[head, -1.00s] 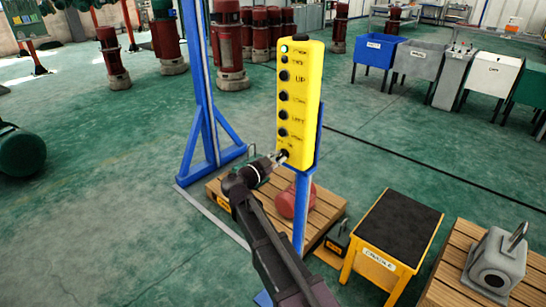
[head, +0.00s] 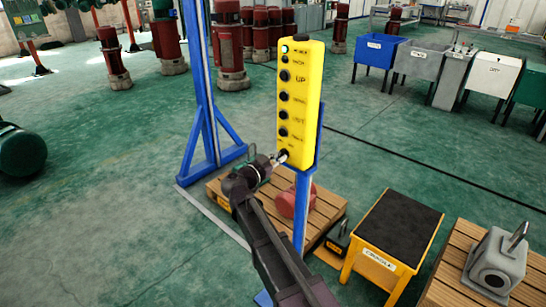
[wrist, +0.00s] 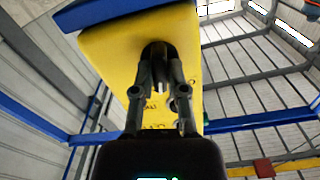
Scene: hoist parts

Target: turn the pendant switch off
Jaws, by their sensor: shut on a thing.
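The yellow pendant (head: 299,100) stands upright on a blue post, with a column of black buttons and a green lit lamp (head: 284,49) at its top. The pendant switch (head: 284,154) is the lowest black control, mostly hidden by my gripper. My gripper (head: 280,158) reaches it from the lower left, its fingertips at the pendant's face. In the wrist view, the yellow pendant face (wrist: 112,58) fills the upper middle, and my gripper's fingers (wrist: 160,75) are closed together on the dark switch. Which way the switch points cannot be told.
A blue post (head: 303,210) holds the pendant. Behind it are a blue frame (head: 205,110) and a wooden pallet with a red part (head: 294,201). A yellow stool with a black top (head: 400,226) and a grey block on a pallet (head: 495,262) stand at right. Open floor lies left.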

